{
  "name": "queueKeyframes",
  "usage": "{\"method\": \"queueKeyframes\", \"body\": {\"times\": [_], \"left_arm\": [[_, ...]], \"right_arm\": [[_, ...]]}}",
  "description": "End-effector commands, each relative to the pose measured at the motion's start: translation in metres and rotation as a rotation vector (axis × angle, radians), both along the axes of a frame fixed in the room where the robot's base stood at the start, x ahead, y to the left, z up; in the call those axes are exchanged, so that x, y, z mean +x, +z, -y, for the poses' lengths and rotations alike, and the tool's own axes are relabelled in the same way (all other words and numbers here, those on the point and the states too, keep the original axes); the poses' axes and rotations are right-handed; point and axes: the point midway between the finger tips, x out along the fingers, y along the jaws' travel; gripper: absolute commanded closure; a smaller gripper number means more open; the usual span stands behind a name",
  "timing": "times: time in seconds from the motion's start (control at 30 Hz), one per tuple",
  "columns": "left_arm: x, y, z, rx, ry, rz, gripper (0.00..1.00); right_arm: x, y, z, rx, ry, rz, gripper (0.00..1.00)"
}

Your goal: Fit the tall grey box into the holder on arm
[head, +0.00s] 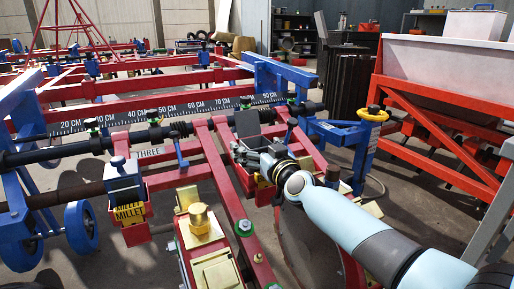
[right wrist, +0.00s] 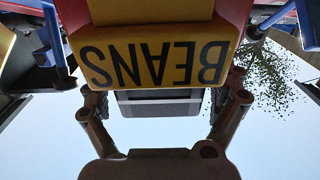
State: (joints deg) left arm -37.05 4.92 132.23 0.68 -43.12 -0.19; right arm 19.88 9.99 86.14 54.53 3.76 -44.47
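The fingertips and part of the box are hidden behind a yellow label reading BEANS (right wrist: 155,62), upside down and close to the camera. My left gripper is not in view.
A black bar (head: 75,147) and a ruler marked in centimetres (head: 150,112) cross behind the box. A brass weight (head: 199,219) stands in front on the red frame. A red-framed bin (head: 440,65) stands at far right.

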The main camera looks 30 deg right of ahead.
Motion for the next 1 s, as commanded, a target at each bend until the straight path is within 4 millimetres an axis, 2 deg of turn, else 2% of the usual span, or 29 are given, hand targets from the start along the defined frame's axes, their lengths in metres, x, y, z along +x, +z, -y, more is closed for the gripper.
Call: {"method": "queueKeyframes", "body": {"times": [0.27,0.33,0.7,0.83,1.0], "left_arm": [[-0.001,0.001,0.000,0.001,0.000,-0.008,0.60],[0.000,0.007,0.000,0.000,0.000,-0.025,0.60],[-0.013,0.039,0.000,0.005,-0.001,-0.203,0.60],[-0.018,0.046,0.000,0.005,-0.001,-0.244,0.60],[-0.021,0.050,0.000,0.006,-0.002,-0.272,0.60]], "right_arm": [[0.000,0.002,0.000,0.000,0.000,0.000,0.02],[0.000,0.005,0.000,0.001,0.000,0.001,0.02],[-0.083,0.004,-0.005,-0.002,0.001,-0.002,0.02],[-0.105,0.004,-0.006,-0.001,0.001,-0.002,0.02],[-0.118,0.004,-0.007,0.000,0.000,0.000,0.02]]}}
